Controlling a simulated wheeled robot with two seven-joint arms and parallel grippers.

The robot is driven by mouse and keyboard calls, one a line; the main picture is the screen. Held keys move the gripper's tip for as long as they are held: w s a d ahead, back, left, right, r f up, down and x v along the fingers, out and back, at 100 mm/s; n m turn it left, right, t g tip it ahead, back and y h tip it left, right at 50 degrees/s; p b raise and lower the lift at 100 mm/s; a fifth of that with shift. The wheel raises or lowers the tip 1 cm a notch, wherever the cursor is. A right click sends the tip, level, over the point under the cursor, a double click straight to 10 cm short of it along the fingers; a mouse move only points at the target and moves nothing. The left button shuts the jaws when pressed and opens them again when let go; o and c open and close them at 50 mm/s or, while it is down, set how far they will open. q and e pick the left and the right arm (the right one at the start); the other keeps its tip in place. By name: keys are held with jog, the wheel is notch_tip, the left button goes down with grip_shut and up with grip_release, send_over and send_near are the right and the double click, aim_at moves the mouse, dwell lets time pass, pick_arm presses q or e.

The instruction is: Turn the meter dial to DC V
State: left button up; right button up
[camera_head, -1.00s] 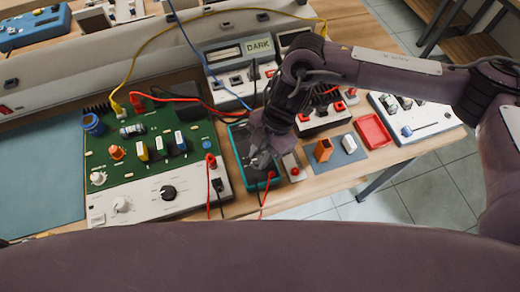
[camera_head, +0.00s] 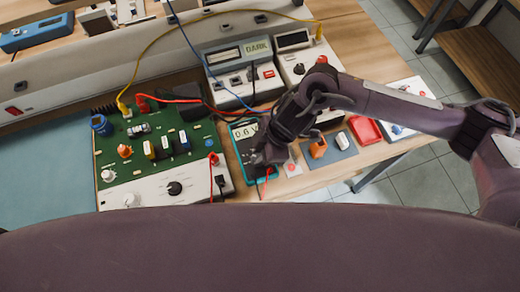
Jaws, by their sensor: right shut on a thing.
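The meter (camera_head: 239,149) is a dark handheld unit with a teal edge, lying on the bench right of the green circuit board. Its lit display (camera_head: 246,130) reads about 0.6 V. My right gripper (camera_head: 262,156) reaches down over the lower part of the meter and is shut on the dial. The gripper hides the dial, so its pointer and markings cannot be read. A red lead and a dark lead run from the meter's bottom edge. My left gripper is not in view.
The green board (camera_head: 118,160) with knobs stands left of the meter. A white instrument reading DARK (camera_head: 257,47) is behind it. Blue, yellow and red wires cross the bench.

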dwell(0.3)
jog(key=o, duration=1)
jog(key=shift+r, duration=0.1)
jog(key=v, duration=0.7)
jog(key=shift+r+b, duration=0.35)
jog(key=shift+b, duration=0.05)
jog(key=shift+d, duration=0.15)
